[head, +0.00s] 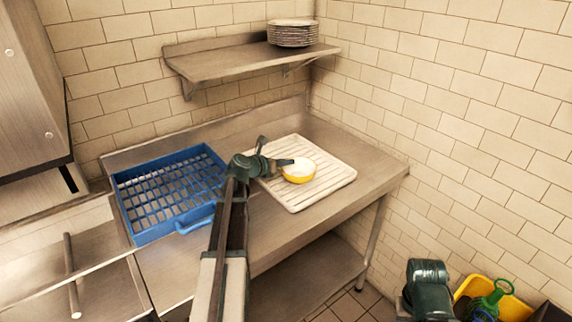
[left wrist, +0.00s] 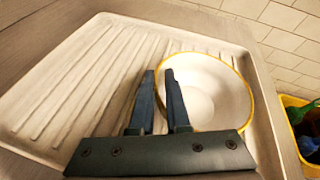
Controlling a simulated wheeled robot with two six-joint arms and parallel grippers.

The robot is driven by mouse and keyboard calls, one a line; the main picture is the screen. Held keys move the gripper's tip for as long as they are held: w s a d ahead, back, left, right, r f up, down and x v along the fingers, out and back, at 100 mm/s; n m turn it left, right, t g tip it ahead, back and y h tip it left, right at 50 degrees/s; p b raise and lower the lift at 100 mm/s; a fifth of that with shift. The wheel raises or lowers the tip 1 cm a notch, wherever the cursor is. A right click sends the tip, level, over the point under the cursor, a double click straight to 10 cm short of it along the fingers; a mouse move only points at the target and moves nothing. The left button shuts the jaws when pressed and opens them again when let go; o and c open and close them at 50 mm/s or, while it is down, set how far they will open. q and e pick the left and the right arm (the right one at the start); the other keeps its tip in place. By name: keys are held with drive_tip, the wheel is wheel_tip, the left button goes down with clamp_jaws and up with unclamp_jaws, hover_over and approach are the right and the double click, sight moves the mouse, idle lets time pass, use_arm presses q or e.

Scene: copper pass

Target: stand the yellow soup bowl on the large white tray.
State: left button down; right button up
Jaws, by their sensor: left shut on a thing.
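The yellow soup bowl (head: 299,174), white inside with a yellow rim, is over the right-centre part of the large white ribbed tray (head: 335,176). My left gripper (head: 284,163) is shut on the bowl's rim from the left. In the left wrist view one finger is outside the bowl (left wrist: 215,95) and the other inside it, with the tray (left wrist: 75,85) below. The bowl looks level and very close to the tray, but I cannot tell whether its base touches. My right gripper's fingers do not show; only a dark part of my right arm is at the lower right.
A blue dish rack (head: 170,190) stands left of the tray on the steel table (head: 265,230). A wall shelf (head: 245,65) with stacked plates (head: 292,33) is above the table's back. A yellow crate (head: 515,305) with bottles is low at the right.

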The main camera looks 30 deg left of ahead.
use_arm(q)
drive_tip(key=shift+f, duration=0.15)
drive_tip(key=c, duration=0.9)
unclamp_jaws()
drive_tip(key=shift+s+r, duration=0.15)
drive_tip(key=shift+r, duration=0.2)
drive_tip(key=p+v, duration=0.4)
drive_tip(key=v, duration=0.7)
drive_tip(key=shift+s+p, duration=0.3)
drive_tip(key=shift+a, duration=0.1)
